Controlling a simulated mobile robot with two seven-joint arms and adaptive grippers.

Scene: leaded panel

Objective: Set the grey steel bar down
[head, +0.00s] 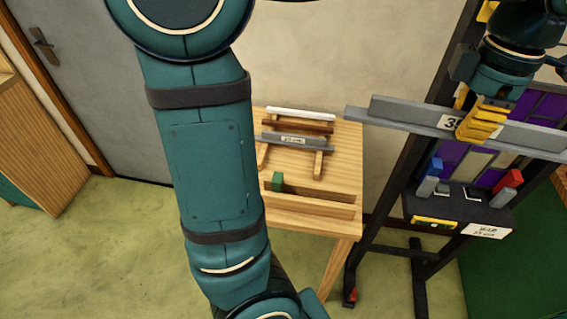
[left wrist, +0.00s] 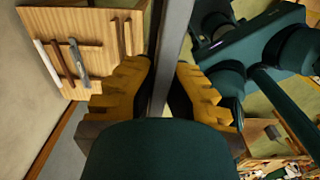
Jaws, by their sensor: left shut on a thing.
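The grey steel bar (head: 400,112) is long, with a white label partly hidden by the fingers. It spans the right of the head view, in front of the dark stand and its purple panel. My left gripper (head: 482,122) is shut on it with yellow fingers. In the left wrist view the bar (left wrist: 174,45) runs up between the two fingers (left wrist: 165,85). I cannot tell whether the bar touches the stand. My right gripper is not in view.
A wooden table (head: 340,160) carries a rack with a white bar (head: 300,114), a brown bar (head: 297,127) and another labelled grey bar (head: 318,143). The stand's black shelf (head: 460,207) holds coloured blocks. My arm covers the left-centre.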

